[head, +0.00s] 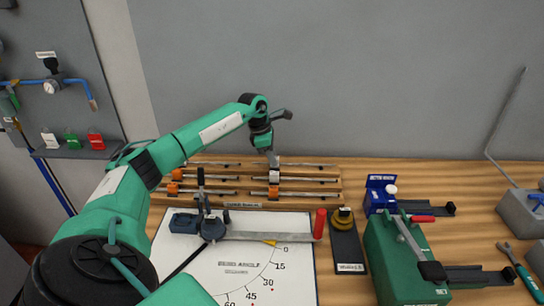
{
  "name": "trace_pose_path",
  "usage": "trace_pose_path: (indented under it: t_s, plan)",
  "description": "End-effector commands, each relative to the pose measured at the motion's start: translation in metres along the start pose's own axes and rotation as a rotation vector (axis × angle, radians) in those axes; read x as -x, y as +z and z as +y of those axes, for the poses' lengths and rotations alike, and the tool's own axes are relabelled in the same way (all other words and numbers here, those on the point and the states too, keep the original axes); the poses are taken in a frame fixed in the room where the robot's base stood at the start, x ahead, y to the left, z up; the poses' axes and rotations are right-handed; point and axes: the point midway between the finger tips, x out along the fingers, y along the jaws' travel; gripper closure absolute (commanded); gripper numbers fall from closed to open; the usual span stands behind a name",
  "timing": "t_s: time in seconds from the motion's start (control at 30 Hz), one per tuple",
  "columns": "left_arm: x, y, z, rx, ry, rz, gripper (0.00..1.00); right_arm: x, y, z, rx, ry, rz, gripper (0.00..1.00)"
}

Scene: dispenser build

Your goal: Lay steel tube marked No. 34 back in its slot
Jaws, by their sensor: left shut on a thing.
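My left gripper (273,160) points down over the wooden tube rack (240,201) at the back of the bench. It is shut on a steel tube (308,165), which lies across the rack's back right part, at or just above it. Contact with the slot cannot be told from here. Several other steel tubes lie in rows in the rack, some with orange tags (173,188). The number markings are too small to read, so No. 34 cannot be picked out by its mark. My right gripper is out of view.
A bend-angle board (290,285) with a bending tool and a red-handled lever (320,223) lies in front of the rack. To the right stand a dark stand (348,253), a blue box (381,193) and a green machine (395,265). Bench behind the blue box is clear.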

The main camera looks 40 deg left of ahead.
Motion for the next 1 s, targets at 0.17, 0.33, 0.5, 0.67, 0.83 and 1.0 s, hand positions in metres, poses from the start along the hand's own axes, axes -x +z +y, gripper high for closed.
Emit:
trace_pose_path:
  t_s: [0.17, 0.33, 0.5, 0.67, 0.83, 1.0]
  plan:
    - [-0.003, -0.0011, 0.0, 0.0, 0.0, 0.0, 1.0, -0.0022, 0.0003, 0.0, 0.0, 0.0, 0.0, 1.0]
    - [-0.0043, -0.0015, 0.0001, 0.0, 0.0, 0.0, 0.75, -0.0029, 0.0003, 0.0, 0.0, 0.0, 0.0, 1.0]
    - [-0.0042, -0.0015, 0.0, 0.0, 0.0, 0.0, 0.55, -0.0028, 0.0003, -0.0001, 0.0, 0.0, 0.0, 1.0]
    - [-0.0044, -0.0016, 0.0, 0.0, 0.0, 0.001, 0.52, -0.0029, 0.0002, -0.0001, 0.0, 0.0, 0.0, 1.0]
    - [-0.0044, -0.0015, 0.0, 0.0, 0.0, 0.0, 0.52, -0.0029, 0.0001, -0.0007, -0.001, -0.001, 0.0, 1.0]
    - [-0.0043, -0.0015, 0.0, 0.0, 0.0, 0.0, 0.52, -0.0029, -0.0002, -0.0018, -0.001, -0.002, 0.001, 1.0]
